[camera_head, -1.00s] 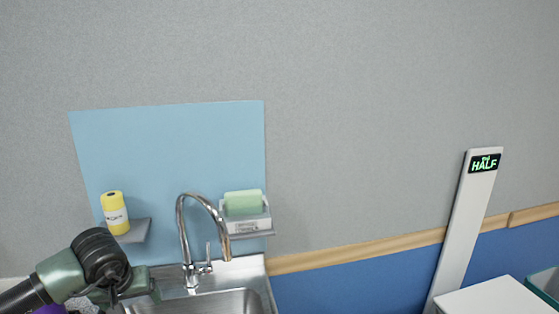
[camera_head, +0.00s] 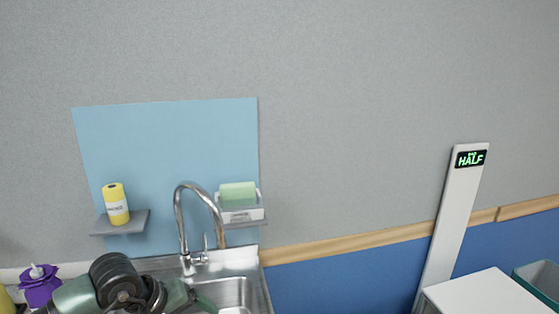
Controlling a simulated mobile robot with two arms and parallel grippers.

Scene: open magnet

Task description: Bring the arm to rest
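My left arm comes in at the bottom left of the head view, in front of the sink (camera_head: 232,291). Its dark round joint and green-grey links show, and they cover the left part of the sink. The end of this arm reaches toward the basin, but I cannot make out its fingers or whether they hold anything. My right arm and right gripper are not in the picture.
A chrome faucet (camera_head: 181,220) stands behind the basin. Wall shelves hold a yellow roll (camera_head: 116,204) and a green sponge (camera_head: 238,195). A purple bottle (camera_head: 40,285) is at far left. A white post (camera_head: 453,220), white box (camera_head: 485,293) and teal bin (camera_head: 541,278) stand right.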

